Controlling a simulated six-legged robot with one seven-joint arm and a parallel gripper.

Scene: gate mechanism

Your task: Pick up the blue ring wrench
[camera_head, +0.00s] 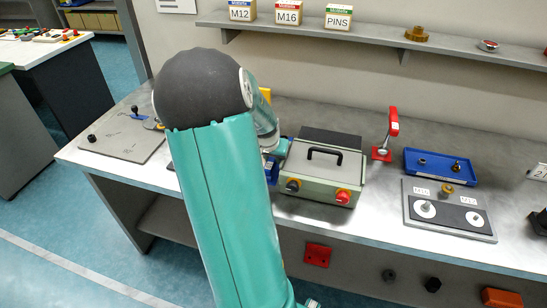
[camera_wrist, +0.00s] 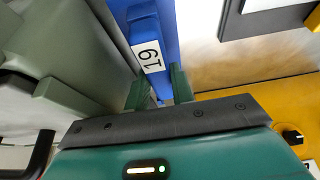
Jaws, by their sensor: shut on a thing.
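The blue ring wrench (camera_wrist: 146,35), with a white label reading 19, runs up from between my fingers in the wrist view. My gripper (camera_wrist: 159,92) is shut on its lower end. The ring itself cannot be made out. A wider blue surface lies right behind the wrench; I cannot tell whether the two touch. In the head view my arm hides most of this spot. A small blue piece (camera_head: 271,172) shows beside my arm, left of the grey-green box, and appears to be the wrench or its holder.
The grey-green box (camera_head: 325,170) with a black handle and knobs stands close beside my gripper. A red lever stand (camera_head: 382,154), a blue tray (camera_head: 440,167) and a plate marked M12 (camera_head: 450,222) are further right. A grey plate (camera_head: 122,140) lies at left. A shelf (camera_head: 440,45) runs above.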

